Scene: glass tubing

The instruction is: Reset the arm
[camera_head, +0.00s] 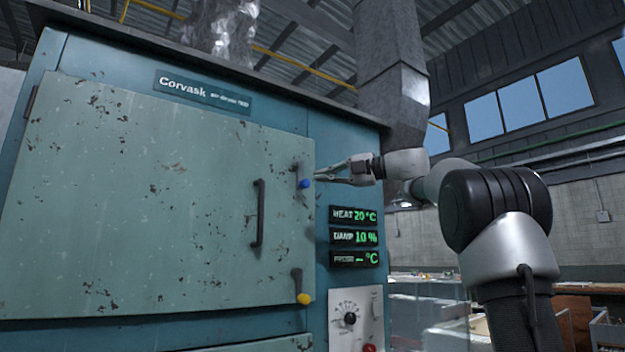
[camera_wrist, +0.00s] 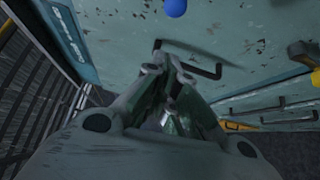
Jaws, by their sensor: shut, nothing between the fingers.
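My gripper (camera_head: 318,178) is shut and empty in the head view. My arm reaches in from the right, and the fingertips point left at the cabinet front, close to the upper latch with a blue knob (camera_head: 305,183). I cannot tell whether they touch it. In the wrist view, my gripper's fingers (camera_wrist: 165,60) come together over the door face. The blue knob (camera_wrist: 176,8) shows at the top of that view, apart from the fingertips. The black door handle (camera_wrist: 205,68) lies just beyond the fingers there.
The large teal cabinet (camera_head: 130,200) has a closed door with a black handle (camera_head: 258,215) and a lower latch with a yellow knob (camera_head: 304,298). Green displays (camera_head: 355,237) and a dial panel (camera_head: 350,318) sit right of the door. A metal duct (camera_head: 390,60) rises behind.

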